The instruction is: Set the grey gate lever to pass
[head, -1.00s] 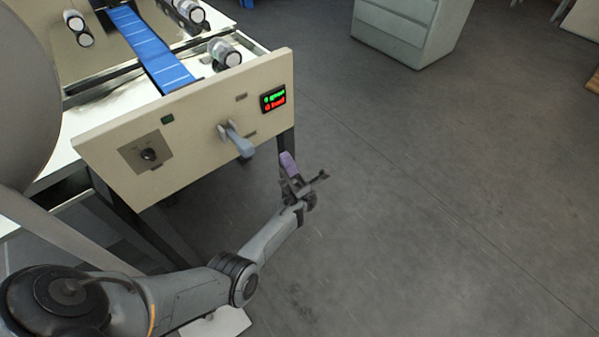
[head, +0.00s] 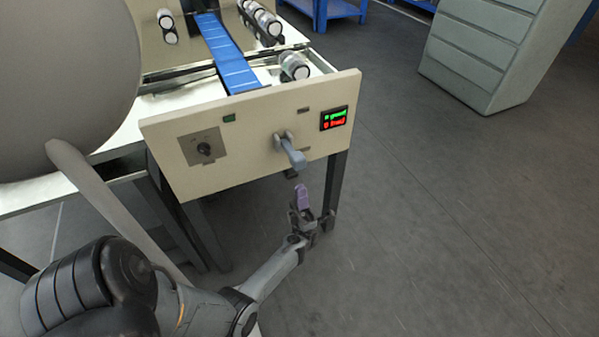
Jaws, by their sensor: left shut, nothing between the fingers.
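The grey gate lever (head: 293,154) sticks out from the beige front panel (head: 255,165) of the machine, its handle pointing toward me and slightly down to the right. Small labels sit on the panel above and below it, too small to read. My left gripper (head: 302,196) is below the lever, apart from it, with its purple fingertips pointing up. It is shut and empty. My right gripper is not in view.
A black knob (head: 204,149) on a grey plate sits left on the panel. A blue belt (head: 228,60) runs behind the panel. A cabinet (head: 500,50) stands at the back right. The floor on the right is clear.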

